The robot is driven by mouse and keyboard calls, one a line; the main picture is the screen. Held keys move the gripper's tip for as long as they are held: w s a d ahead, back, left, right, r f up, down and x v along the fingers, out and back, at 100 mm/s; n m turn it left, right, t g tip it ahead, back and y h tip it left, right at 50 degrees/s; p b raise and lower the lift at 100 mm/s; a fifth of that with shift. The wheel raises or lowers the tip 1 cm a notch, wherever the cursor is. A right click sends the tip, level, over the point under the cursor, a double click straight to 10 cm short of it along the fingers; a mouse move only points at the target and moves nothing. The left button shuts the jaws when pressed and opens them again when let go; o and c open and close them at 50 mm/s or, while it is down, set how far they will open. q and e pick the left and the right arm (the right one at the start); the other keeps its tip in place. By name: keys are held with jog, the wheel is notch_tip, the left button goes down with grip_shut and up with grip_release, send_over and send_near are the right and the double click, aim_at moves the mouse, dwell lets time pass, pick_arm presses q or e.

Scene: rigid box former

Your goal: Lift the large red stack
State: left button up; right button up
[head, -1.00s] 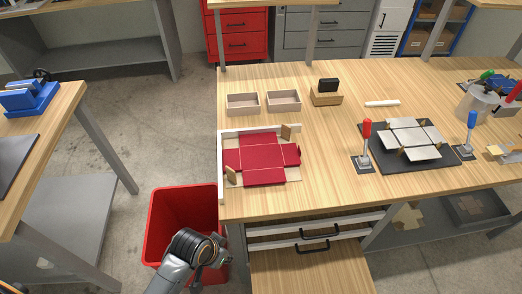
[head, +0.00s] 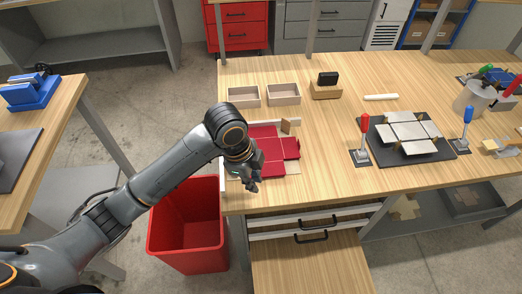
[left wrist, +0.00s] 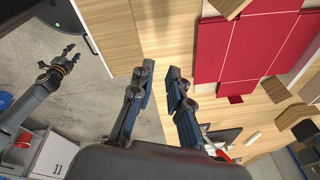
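The large red stack (head: 278,143) lies flat on the table in a light wooden holder (head: 290,122), with wooden corner blocks beside it. My left gripper (head: 252,184) is over the holder's front left part in the head view and hides some of the stack. In the left wrist view its two fingers (left wrist: 160,78) are apart with nothing between them. The stack (left wrist: 248,45) shows to the right of the fingers, apart from them. My right gripper (left wrist: 68,58) shows small at the left of the wrist view, away from the stack, with its fingers apparently spread.
Two small wooden trays (head: 244,96) and a block with a black top (head: 327,86) stand behind the stack. To the right are a red-handled clamp (head: 363,140) and a black plate (head: 445,151) with grey panels. A red bin (head: 190,245) stands below the table's left edge.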

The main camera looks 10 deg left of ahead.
pick_arm(q)
jog(key=w+a+r+m+y, duration=0.2)
jog(key=w+a+r+m, duration=0.2)
jog(key=w+a+r, duration=0.3)
jog(key=shift+g, duration=0.4)
notch_tip(320, 180, down, 7)
jog(key=shift+s+d+f+p, duration=0.15)
jog(key=shift+f+p, duration=0.05)
jog(key=shift+p, duration=0.55)
jog(key=shift+f+p, duration=0.35)
jog(key=shift+f, duration=0.2)
jog(key=f, duration=0.1)
jog(key=f+p, duration=0.1)
jog(key=f, duration=0.1)
jog(key=shift+s+a+f, duration=0.1)
jog(key=shift+a+f, duration=0.1)
jog(key=shift+f, duration=0.5)
pick_arm(e)
notch_tip(320, 180, up, 3)
jog(key=shift+d+r, duration=0.15)
jog(key=shift+r, duration=0.05)
pick_arm(q)
jog(key=shift+c, duration=0.4)
grip_shut()
